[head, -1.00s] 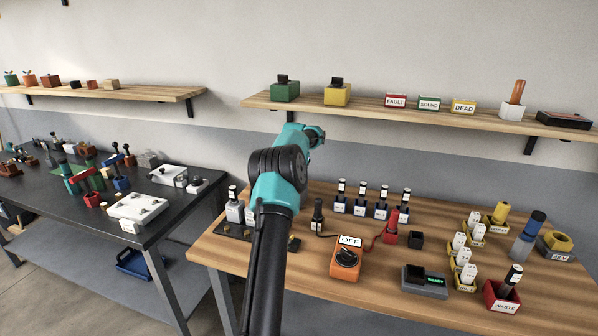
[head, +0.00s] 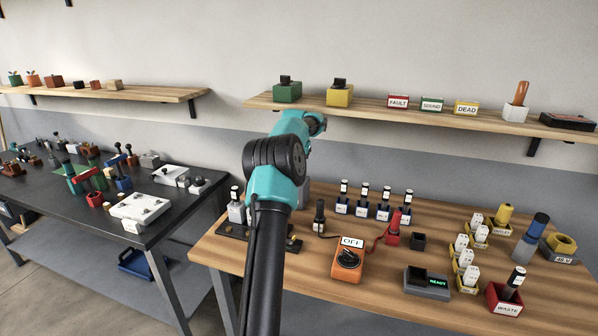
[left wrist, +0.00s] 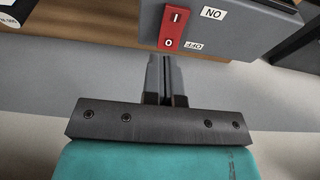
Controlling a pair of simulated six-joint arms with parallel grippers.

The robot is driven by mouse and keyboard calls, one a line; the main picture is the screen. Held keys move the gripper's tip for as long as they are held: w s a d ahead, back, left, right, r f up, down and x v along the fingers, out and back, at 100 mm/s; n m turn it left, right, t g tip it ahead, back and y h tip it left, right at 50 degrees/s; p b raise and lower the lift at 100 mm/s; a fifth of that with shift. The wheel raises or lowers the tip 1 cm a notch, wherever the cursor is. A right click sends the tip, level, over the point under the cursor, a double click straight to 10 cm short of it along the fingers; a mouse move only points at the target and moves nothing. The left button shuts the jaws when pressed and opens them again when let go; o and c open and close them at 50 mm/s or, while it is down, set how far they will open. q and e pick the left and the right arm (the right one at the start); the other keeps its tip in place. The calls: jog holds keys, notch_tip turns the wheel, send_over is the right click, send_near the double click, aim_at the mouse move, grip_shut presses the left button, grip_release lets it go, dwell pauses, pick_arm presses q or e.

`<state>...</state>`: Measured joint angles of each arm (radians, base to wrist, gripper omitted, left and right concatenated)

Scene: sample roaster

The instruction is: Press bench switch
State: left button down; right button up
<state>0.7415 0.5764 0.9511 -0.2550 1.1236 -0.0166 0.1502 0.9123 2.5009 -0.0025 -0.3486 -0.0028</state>
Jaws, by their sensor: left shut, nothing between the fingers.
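The bench switch is a red rocker (left wrist: 173,27) marked I and O on a grey box (left wrist: 220,28) in the left wrist view. White ON and OFF labels beside it appear upside down. I cannot tell which side of the rocker is pressed in. My left gripper (left wrist: 167,62) is shut and empty, its fingertips just below the rocker in that picture. Whether they touch it I cannot tell. In the head view my teal and black left arm hides its own gripper. A grey piece (head: 303,194) shows behind the arm; I cannot tell whether it is the switch box. My right gripper is out of view.
An orange box (head: 347,274) with a black dial and an OFF sign stands on the wooden bench (head: 385,285). Several labelled bottles, a red probe (head: 393,232), a READY unit (head: 427,283) and a WASTE bin (head: 503,302) stand nearby. A wall shelf (head: 370,105) runs above.

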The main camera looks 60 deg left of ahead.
pick_arm(q)
jog(key=v, duration=0.7)
jog(key=shift+s+d+r, duration=0.25)
jog(key=shift+s+d, duration=0.1)
jog(key=shift+s, duration=0.1)
jog(key=shift+w+a+r+t+y, duration=0.35)
jog(key=shift+a+r+t+y, duration=0.1)
jog(key=shift+t, duration=0.15)
jog(key=shift+f, duration=0.1)
jog(key=x, duration=1.3)
jog(key=shift+s+d+f, duration=0.15)
jog(key=shift+f, duration=0.35)
